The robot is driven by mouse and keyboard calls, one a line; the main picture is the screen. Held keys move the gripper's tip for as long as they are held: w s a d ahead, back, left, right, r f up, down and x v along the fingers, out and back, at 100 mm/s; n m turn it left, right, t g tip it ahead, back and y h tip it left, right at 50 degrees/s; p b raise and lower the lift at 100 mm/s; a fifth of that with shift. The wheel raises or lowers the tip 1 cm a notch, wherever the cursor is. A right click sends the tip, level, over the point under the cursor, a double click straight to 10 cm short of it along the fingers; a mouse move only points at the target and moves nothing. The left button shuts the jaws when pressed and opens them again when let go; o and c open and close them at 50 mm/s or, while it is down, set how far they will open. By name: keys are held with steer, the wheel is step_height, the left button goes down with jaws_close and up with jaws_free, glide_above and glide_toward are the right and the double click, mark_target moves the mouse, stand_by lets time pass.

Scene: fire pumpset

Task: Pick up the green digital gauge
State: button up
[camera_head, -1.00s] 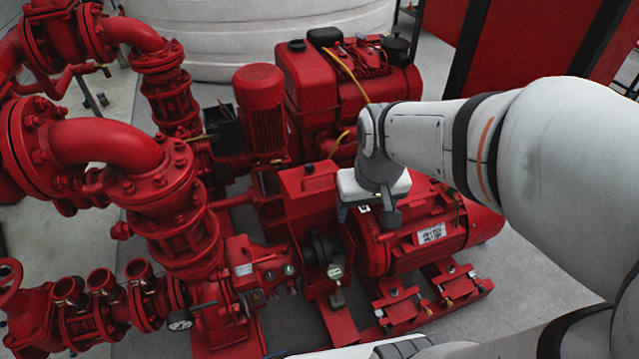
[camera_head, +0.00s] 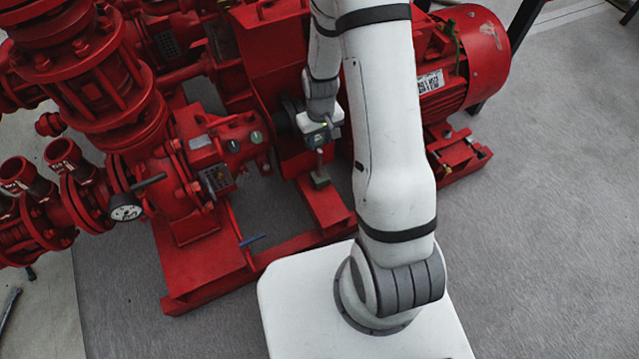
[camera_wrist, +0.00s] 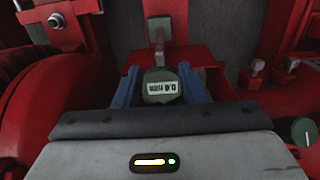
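The green digital gauge (camera_wrist: 160,88) shows in the wrist view, its small pale display facing my camera. My gripper (camera_wrist: 159,72) has its two blue fingers on either side of the gauge. They look open around it, with a thin gap at most; contact is not clear. In the head view my gripper (camera_head: 319,137) points down in front of the red pump block, and it largely hides the gauge there.
A grey-green handle on a stem (camera_wrist: 158,25) lies just beyond the gauge. The red motor (camera_head: 460,60) stands to the right, and the red pump casing with a white dial (camera_head: 124,208) to the left. Grey floor (camera_head: 560,220) at right is clear.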

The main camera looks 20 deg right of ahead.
mark_target(320, 157)
step_height(320, 157, down, 10)
steer(key=b, duration=0.4)
steer(key=shift+w, duration=0.1)
steer(key=shift+r, duration=0.15)
steer(key=shift+c, duration=0.6)
jaws_close()
stand_by(0.6)
